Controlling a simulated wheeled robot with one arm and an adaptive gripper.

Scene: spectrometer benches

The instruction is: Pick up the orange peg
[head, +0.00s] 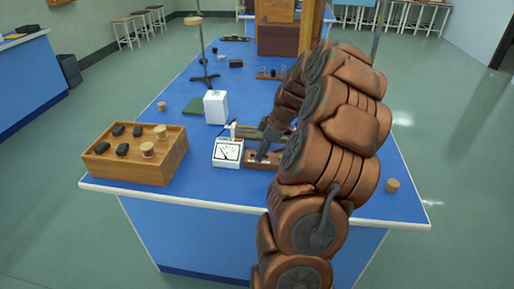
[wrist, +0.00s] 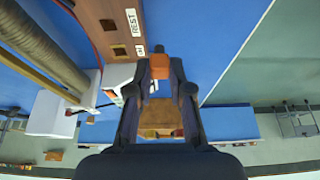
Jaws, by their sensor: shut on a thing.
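The orange peg (wrist: 160,86) shows in the wrist view between the fingertips of my gripper (wrist: 160,72). The gripper is shut on it. In the head view my gripper (head: 266,151) is low over the blue bench, just right of the white meter, and I cannot make out the peg there. A brown wooden board (wrist: 108,18) with a square hole and a "REST" label lies at the upper left of the wrist view. In the head view part of a brown board (head: 258,163) shows below the gripper. I cannot tell whether the peg touches it.
The white meter (head: 228,153) stands close left of the gripper. A wooden box (head: 152,168) holding dark blocks and corks stands at the front left. A white box (head: 215,107) and a green square (head: 194,112) are behind. A cork (head: 392,186) stands near the right edge.

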